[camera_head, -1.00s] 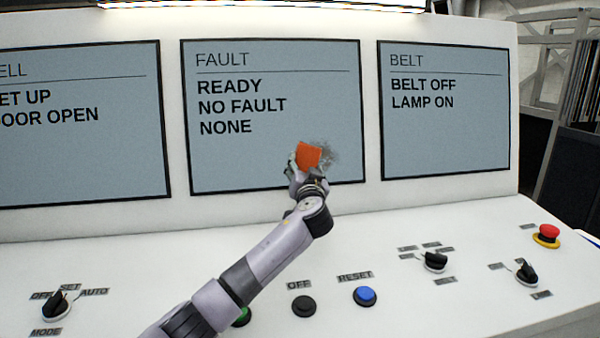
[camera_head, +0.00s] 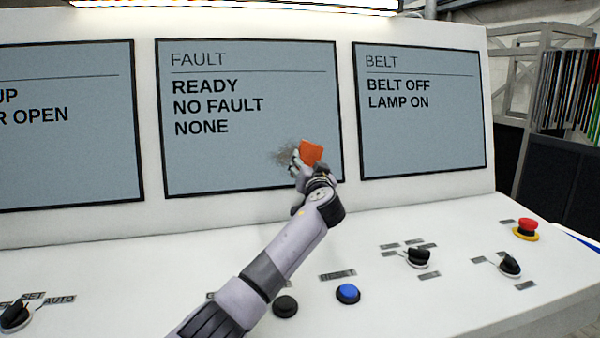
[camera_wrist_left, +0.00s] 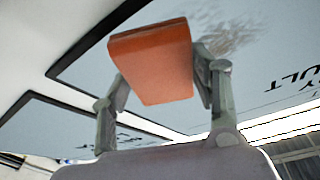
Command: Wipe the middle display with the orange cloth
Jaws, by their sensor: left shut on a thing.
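The middle display (camera_head: 250,110), headed FAULT, shows READY, NO FAULT and NONE. My left gripper (camera_head: 302,165) is at its lower right and is shut on the orange cloth (camera_head: 312,152). The cloth looks like a flat block between the two fingers in the left wrist view (camera_wrist_left: 155,62). It is at or close to the glass; I cannot tell whether it touches. A dark grey smudge (camera_head: 284,156) shows on the display just left of the cloth, and the smudge also shows in the left wrist view (camera_wrist_left: 225,38). My right gripper is not in view.
The BELT display (camera_head: 420,130) is at the right and another display (camera_head: 65,150) at the left. On the sloped panel below are a black button (camera_head: 285,306), a blue button (camera_head: 348,293), black knobs (camera_head: 418,257) and a red emergency button (camera_head: 527,227).

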